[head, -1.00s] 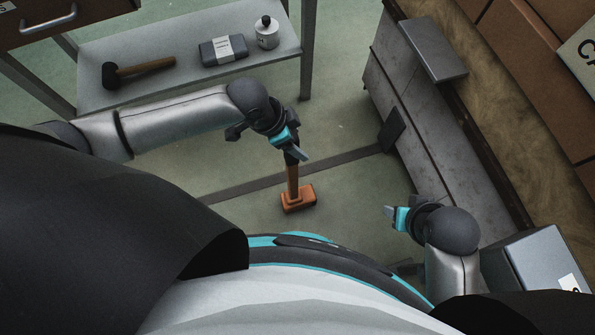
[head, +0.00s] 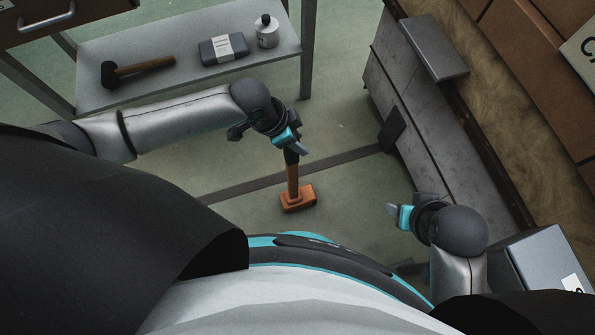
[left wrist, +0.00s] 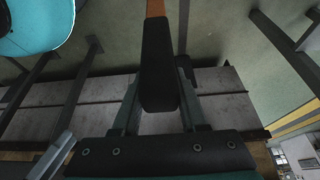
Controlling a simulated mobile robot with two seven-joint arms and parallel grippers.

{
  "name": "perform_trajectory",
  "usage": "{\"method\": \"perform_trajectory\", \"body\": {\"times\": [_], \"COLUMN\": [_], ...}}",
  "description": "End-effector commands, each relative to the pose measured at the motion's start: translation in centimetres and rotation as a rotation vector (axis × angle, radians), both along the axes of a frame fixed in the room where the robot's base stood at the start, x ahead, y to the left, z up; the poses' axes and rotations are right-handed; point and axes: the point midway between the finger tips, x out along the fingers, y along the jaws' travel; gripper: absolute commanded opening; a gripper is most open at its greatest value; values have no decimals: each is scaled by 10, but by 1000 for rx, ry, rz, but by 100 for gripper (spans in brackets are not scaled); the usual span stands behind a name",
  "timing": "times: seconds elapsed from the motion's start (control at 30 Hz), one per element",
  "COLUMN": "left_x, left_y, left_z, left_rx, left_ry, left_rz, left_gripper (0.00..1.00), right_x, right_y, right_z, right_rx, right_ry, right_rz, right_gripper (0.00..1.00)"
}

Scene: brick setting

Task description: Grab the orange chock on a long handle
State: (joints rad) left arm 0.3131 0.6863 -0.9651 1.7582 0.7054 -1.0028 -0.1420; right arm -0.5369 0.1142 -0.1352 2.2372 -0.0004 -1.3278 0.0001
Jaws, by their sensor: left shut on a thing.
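The orange chock (head: 298,199) is at the lower end of a long handle (head: 292,172), low in the middle of the head view. The handle is wood-coloured below with a dark grip at its top. My left gripper (head: 291,147) is shut on the dark grip. In the left wrist view the dark grip (left wrist: 158,65) stands between the fingers, with a bit of the orange-brown handle at the top edge; the chock is out of that view. Whether the chock touches the floor is hard to tell. My right gripper (head: 394,217) is to the right, empty; its finger gap does not show clearly.
A grey slab-sided block (head: 400,78) stands at the right. A grey box (head: 540,258) is at the lower right. Green floor around the chock is clear.

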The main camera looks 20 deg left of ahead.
Motion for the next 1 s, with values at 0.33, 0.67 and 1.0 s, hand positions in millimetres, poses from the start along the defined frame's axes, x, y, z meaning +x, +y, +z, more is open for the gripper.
{"method": "perform_trajectory", "body": {"times": [0.33,0.67,1.0], "left_x": [0,-1,-1], "left_y": [0,0,0], "left_z": [0,0,0], "left_rx": [1,0,1], "left_ry": [1,1,2], "left_rz": [0,0,0], "left_gripper": [0,0,0], "right_x": [0,0,0], "right_y": [0,0,1], "right_z": [0,0,0], "right_rx": [0,1,1], "right_ry": [0,0,0], "right_rz": [0,0,0], "right_gripper": [50,50,50]}}
